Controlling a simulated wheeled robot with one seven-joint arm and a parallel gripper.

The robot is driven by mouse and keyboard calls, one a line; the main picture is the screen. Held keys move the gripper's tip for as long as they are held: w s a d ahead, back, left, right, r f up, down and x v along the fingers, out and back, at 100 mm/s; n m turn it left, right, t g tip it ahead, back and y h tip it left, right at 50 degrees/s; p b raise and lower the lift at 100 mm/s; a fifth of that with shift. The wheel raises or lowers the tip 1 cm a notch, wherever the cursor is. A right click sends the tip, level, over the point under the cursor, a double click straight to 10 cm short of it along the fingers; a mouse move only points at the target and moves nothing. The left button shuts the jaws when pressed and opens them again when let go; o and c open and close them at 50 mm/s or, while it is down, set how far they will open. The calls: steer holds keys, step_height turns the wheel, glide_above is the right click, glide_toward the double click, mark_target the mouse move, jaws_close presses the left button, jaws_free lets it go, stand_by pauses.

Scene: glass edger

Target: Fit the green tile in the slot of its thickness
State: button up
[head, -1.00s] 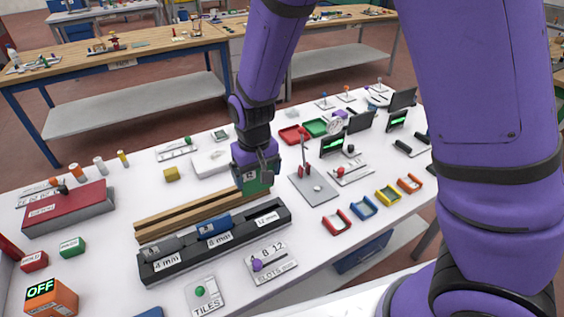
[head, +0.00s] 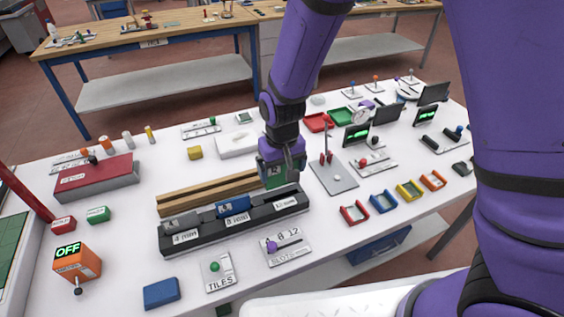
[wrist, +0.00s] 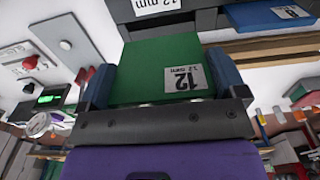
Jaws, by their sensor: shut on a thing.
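My gripper (head: 281,165) is shut on the green tile (head: 272,178), just behind and above the right end of the dark slot block (head: 245,228). In the wrist view the tile (wrist: 150,72) sits between the two blue fingers, and its label reads 12 mm. The block's front labels read 4 mm, 8 mm and 12 mm from left to right. A grey piece (head: 180,221) is at the 4 mm slot and a blue tile (head: 232,206) at the 8 mm slot. The tile's lower edge is near the 12 mm slot; I cannot tell whether it touches.
Wooden rails (head: 205,193) lie behind the block. A SLOTS slider plate (head: 288,246) and a TILES plate (head: 219,272) stand in front. A grey stand with a red lever (head: 333,178) is to the right. A loose blue block (head: 161,293) lies at the front left.

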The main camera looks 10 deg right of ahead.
mark_target(282, 185)
steer(key=shift+f, duration=3.65)
steer(key=shift+f, duration=0.35)
steer(key=o, duration=1)
step_height(282, 185, up, 11)
steer(key=shift+s+f, duration=0.1)
steer(key=shift+s, duration=0.05)
